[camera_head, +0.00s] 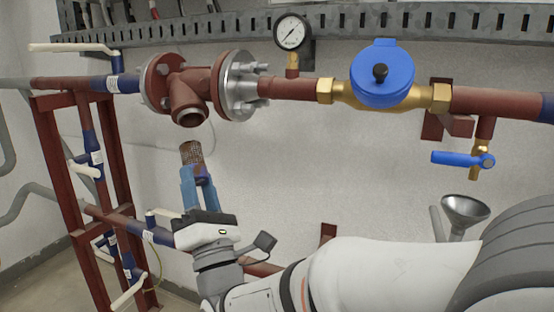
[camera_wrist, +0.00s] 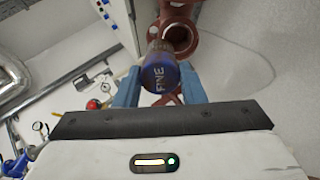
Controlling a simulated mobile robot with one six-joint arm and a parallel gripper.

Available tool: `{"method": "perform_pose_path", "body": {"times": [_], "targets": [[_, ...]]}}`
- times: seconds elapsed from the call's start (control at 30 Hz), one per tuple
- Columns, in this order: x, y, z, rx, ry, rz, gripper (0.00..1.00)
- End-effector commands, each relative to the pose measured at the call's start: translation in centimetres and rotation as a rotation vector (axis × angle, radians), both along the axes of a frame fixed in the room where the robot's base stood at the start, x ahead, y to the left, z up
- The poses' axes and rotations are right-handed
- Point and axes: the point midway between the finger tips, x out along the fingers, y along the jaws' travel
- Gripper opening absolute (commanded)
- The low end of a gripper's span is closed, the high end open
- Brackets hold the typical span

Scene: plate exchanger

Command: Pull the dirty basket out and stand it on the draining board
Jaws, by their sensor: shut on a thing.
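The basket (camera_head: 191,152) is a brownish mesh cylinder with a blue end marked "FINE", which shows in the wrist view (camera_wrist: 160,76). My gripper (camera_head: 199,180) is shut on the blue end, with a blue finger on each side. The basket points up, slightly tilted, with its mesh end in the air. The red strainer body (camera_head: 183,88) has a slanted branch with an open mouth (camera_head: 190,115). The basket's mesh end is just below this mouth in the head view, with a visible gap. In the wrist view the mouth (camera_wrist: 180,38) shows beyond the basket. I cannot make out a draining board.
A red pipe (camera_head: 290,87) runs level with a pressure gauge (camera_head: 292,32) and a blue-capped brass fitting (camera_head: 382,75). A blue-handled tap (camera_head: 463,158) hangs above a metal funnel (camera_head: 465,208). A red pipe frame (camera_head: 52,160) stands left. Bare wall lies behind the basket.

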Motion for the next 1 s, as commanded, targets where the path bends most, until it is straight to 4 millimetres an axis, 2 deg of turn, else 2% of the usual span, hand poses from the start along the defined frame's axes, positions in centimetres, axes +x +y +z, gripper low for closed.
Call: {"method": "perform_pose_path", "body": {"times": [0.2, 0.6, 1.0], "targets": [[-3.3, 1.4, -0.2, 0.002, -0.001, 0.006, 0.14], [-8.4, 3.5, 0.0, 0.001, -0.002, 0.005, 0.14], [-9.0, 3.7, 0.0, 0.0, 0.0, 0.0, 0.14]]}}
